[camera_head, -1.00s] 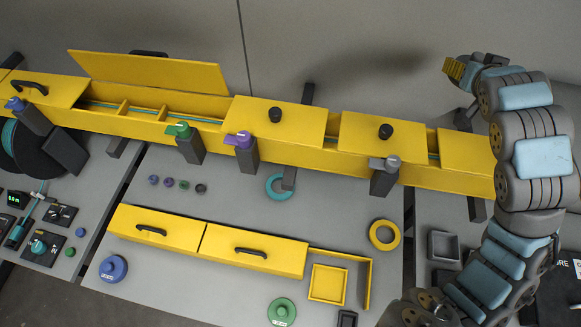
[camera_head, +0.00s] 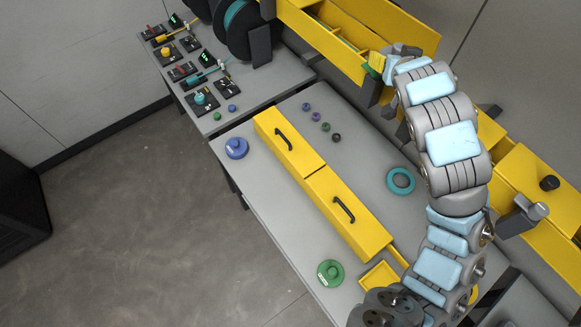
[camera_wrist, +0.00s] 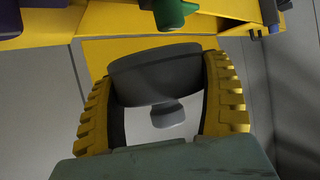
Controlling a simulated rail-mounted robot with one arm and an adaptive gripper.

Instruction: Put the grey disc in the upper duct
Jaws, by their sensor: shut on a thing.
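My gripper (camera_head: 378,64) is at the yellow upper duct (camera_head: 352,66), beside its open section. In the wrist view, the ribbed yellow fingers (camera_wrist: 165,100) close on the two sides of the grey disc (camera_wrist: 155,72), which has a small grey knob facing my palm. The disc is held off the duct as far as I can tell; in the head view I cannot make it out behind my gripper. The duct (camera_wrist: 100,58) lies beyond the disc, and a green clamp head (camera_wrist: 172,12) hangs close past its rim.
The raised yellow lid (camera_head: 408,28) stands behind the open section. A green disc (camera_head: 330,273), a blue disc (camera_head: 236,148) and a teal ring (camera_head: 400,181) lie on the grey table. Clamp posts along the duct's front are obstacles.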

